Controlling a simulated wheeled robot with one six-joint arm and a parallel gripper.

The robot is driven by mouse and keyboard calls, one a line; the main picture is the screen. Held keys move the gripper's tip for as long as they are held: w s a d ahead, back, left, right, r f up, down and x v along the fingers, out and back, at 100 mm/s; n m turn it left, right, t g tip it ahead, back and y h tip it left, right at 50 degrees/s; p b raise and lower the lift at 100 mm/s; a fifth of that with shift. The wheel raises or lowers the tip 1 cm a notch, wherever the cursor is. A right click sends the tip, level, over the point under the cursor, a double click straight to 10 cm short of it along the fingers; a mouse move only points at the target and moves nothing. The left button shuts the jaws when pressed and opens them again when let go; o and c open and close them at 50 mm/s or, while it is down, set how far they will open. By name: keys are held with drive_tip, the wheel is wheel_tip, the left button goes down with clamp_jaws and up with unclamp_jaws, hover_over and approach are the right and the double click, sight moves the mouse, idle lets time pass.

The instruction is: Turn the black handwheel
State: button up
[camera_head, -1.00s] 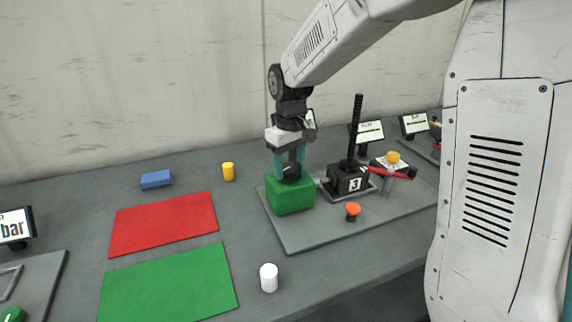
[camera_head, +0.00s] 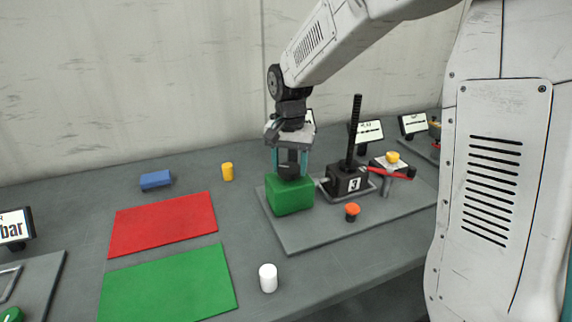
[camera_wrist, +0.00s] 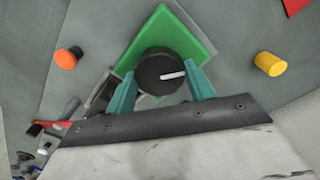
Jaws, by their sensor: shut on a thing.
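The black handwheel (camera_wrist: 158,72) is a round knob with a white line on its top. It sits on top of a green block (camera_head: 290,196), which also shows in the wrist view (camera_wrist: 160,28). My gripper (camera_head: 290,165) points straight down over the block. Its two teal fingers (camera_wrist: 162,92) are shut on the handwheel, one on each side of it. In the wrist view the white line points to the right. In the head view the fingers partly hide the handwheel (camera_head: 288,171).
The block stands on a grey plate (camera_head: 300,240). Left lie red (camera_head: 163,224) and green (camera_head: 168,285) mats and a yellow cylinder (camera_head: 227,171).

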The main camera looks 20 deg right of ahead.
sight(289, 167)
drive_tip(key=shift+s+m, duration=0.1)
drive_tip(key=shift+m, duration=2.2)
drive_tip(key=shift+a, duration=0.1)
drive_tip(key=shift+f, duration=0.1)
drive_tip(key=o, duration=1)
drive_tip(key=shift+a, duration=0.1)
drive_tip(key=shift+c, duration=0.2)
drive_tip(key=shift+r, duration=0.35)
wheel_tip(289, 167, up, 7)
drive_tip(key=shift+r, duration=0.15)
